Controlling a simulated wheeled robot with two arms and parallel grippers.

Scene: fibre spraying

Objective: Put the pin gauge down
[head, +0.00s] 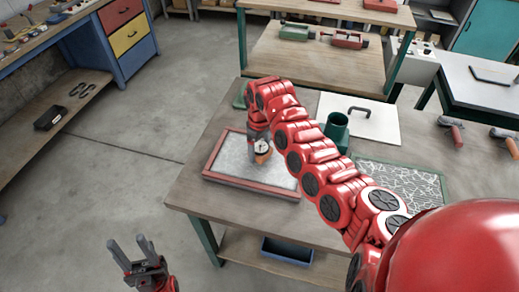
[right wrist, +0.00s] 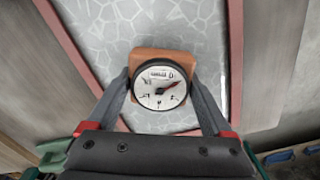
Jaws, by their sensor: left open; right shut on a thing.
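The pin gauge (head: 263,149) has a round white dial with a black rim and an orange-brown body. It also shows in the right wrist view (right wrist: 160,88), dial facing the camera. My right gripper (right wrist: 158,80) is shut on it, one finger on each side. The gauge is over the grey, crack-patterned panel in a red frame (head: 250,187) on the table. I cannot tell whether it touches the panel. My left gripper (head: 130,244) is open and empty, low at the left, away from the table over the floor.
On the wooden table (head: 185,190), a green cup (head: 337,130), a white board with a black handle (head: 384,125) and a green-framed patterned panel (head: 400,178) stand to the right. Orange-handled tools (head: 453,134) lie beyond. A blue bin (head: 287,250) is on the lower shelf.

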